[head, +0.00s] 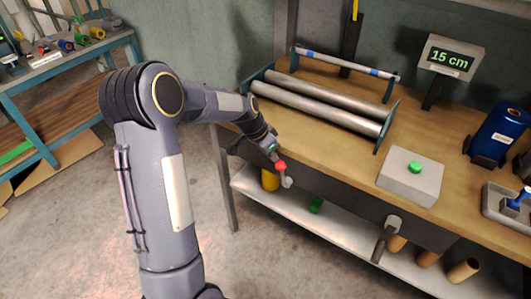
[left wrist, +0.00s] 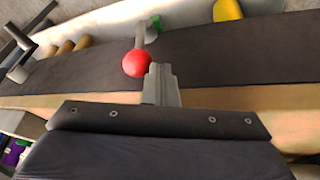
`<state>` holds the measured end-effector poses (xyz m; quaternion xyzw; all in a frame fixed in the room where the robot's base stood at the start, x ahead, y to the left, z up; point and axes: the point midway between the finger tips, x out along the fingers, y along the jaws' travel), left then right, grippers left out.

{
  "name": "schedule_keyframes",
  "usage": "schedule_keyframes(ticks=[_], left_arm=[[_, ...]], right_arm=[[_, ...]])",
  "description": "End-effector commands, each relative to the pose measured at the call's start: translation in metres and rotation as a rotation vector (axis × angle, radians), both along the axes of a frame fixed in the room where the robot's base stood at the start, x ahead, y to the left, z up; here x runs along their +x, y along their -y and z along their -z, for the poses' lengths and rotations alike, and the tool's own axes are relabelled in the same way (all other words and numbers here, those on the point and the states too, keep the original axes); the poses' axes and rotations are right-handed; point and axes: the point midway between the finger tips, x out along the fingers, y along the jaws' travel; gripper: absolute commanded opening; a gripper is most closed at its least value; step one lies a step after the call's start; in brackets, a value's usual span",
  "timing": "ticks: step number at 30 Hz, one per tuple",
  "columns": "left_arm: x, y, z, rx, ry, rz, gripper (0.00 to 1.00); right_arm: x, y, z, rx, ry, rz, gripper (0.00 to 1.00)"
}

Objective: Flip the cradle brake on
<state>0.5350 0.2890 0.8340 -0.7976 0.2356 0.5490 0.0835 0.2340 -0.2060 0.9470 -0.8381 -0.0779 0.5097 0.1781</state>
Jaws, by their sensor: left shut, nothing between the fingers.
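The cradle brake looks to be the short grey lever with a red ball knob (head: 281,165) on the dark front face of the workbench. Its grey base (head: 287,182) sits just below the knob in the head view, so the lever points up. The red knob (left wrist: 136,63) shows large in the left wrist view, with the grey lever arm beyond it. My left gripper (head: 273,154) is shut and empty, right beside the knob. Its closed fingers (left wrist: 160,72) overlap the knob's edge in the wrist view; I cannot tell whether they touch it. My right gripper is out of view.
A roller cradle (head: 330,102) stands on the bench behind my gripper. A grey box with a green button (head: 414,168), a "15 cm" display (head: 452,57) and a blue canister (head: 497,137) stand to the right. Another handle (head: 385,240) hangs from the bench front; a lower shelf holds tubes.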

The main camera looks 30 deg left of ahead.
Motion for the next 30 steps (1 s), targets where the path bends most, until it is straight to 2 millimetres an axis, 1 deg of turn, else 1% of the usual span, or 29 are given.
schedule_keyframes(ticks=[1,8,12,18,21,30], left_arm=[[-0.001,0.01,-0.006,0.048,0.004,0.012,0.0],[-0.003,0.037,-0.011,0.266,0.023,0.014,0.0],[-0.004,0.053,-0.009,0.392,0.033,0.013,0.0],[-0.005,0.071,-0.006,0.544,0.044,0.009,0.0],[-0.006,0.077,-0.005,0.601,0.049,0.005,0.0],[-0.007,0.089,-0.003,0.591,0.046,-0.001,0.0]], right_arm=[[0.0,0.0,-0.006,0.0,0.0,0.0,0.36],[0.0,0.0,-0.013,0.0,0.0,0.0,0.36],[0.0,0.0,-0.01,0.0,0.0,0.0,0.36],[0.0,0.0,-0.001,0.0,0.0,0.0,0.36],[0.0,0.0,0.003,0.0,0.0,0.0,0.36],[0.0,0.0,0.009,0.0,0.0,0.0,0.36]])
